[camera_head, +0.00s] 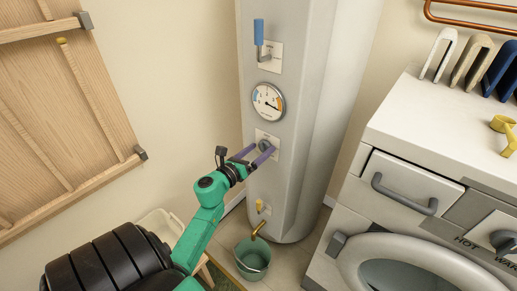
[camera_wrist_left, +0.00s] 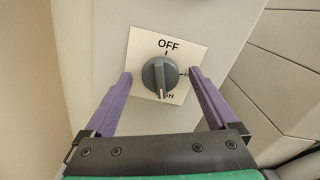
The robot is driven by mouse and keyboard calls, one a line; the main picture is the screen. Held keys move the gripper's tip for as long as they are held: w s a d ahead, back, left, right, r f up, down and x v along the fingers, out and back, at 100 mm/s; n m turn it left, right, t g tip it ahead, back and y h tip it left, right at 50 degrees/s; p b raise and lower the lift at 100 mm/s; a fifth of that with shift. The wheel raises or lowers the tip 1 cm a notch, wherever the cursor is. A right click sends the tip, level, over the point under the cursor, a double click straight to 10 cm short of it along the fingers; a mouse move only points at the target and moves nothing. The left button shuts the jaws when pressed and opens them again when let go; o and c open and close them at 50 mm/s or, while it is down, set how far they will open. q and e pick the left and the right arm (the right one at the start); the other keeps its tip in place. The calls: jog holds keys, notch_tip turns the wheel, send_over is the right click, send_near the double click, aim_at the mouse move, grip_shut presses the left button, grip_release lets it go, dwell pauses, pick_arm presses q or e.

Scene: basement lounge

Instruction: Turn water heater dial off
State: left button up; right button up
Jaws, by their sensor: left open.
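The water heater (camera_head: 313,110) is a tall pale grey cylinder in the head view. Its dark grey dial (camera_head: 264,144) sits on a white plate below a round gauge. In the left wrist view the dial (camera_wrist_left: 160,76) has OFF printed above it and a partly hidden label below. The light mark on its ridge is at the bottom, away from OFF. My left gripper (camera_head: 261,149) is open, with its purple fingers on either side of the dial; in the left wrist view (camera_wrist_left: 160,75) gaps show between fingers and knob. My right gripper is not in view.
A blue-handled lever (camera_head: 258,35) and the gauge (camera_head: 268,101) are above the dial. A white washing machine (camera_head: 430,150) stands to the right, and a wooden rack (camera_head: 60,120) at left.

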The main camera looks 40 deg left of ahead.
pick_arm(q)
jog(key=c, duration=1.4)
jog(key=shift+o, duration=0.2)
jog(key=shift+n, duration=0.4)
jog(key=n+p, duration=0.1)
jog(key=n, duration=0.4)
jog(key=shift+a+p, duration=0.1)
jog(key=shift+p, duration=0.25)
jog(key=n+p, duration=0.3)
jog(key=n, duration=0.4)
jog(key=n+p, duration=0.3)
jog(key=n, duration=0.4)
jog(key=n+p, duration=0.3)
jog(key=n, duration=0.5)
jog(key=shift+f, duration=0.35)
jog(key=shift+f+n+p, duration=0.1)
jog(key=shift+n+p, duration=0.6)
jog(key=shift+n, duration=1.4)
jog(key=shift+d, duration=0.2)
